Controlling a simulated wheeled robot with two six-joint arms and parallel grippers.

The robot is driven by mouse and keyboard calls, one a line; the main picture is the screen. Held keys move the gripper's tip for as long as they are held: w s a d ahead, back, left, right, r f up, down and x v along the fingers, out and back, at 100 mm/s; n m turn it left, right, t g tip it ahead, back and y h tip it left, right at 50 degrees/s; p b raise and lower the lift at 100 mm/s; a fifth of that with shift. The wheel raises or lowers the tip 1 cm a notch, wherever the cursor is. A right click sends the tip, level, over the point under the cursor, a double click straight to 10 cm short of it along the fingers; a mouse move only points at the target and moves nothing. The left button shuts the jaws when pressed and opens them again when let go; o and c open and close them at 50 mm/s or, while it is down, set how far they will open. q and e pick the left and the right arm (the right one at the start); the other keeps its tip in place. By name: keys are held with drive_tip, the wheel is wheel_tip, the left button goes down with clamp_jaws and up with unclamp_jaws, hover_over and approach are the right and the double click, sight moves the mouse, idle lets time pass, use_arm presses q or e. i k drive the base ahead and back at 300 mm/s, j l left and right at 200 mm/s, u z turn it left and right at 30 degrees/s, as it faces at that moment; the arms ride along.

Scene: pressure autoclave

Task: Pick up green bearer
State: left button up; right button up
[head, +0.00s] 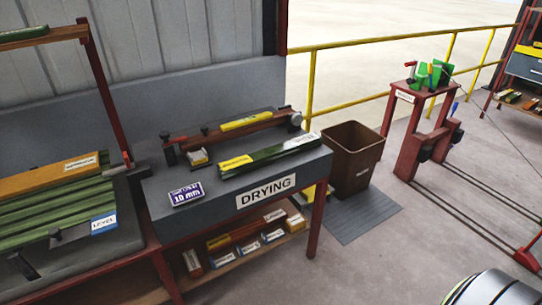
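No piece is clearly marked as the green bearer. Green bars (280,152) lie on the grey-topped table with the "DRYING" sign (266,190), beside a yellow-labelled piece. Several long green bars (50,208) lie side by side on the bench at the left, with an orange-brown bar (48,179) behind them. Another green piece (24,34) rests on the high red-brown rail at the top left. Neither of my grippers shows in the head view.
Labelled blocks (247,248) fill the shelf below. A brown bin (353,160) stands right of the table. A red stand (415,140) and floor rails are farther right. Yellow railing (345,108) runs behind.

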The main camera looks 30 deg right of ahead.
sight(228, 169)
drive_tip(key=i+l+u, duration=0.25)
drive_tip(key=i+l, duration=0.55)
drive_tip(key=l, duration=0.1)
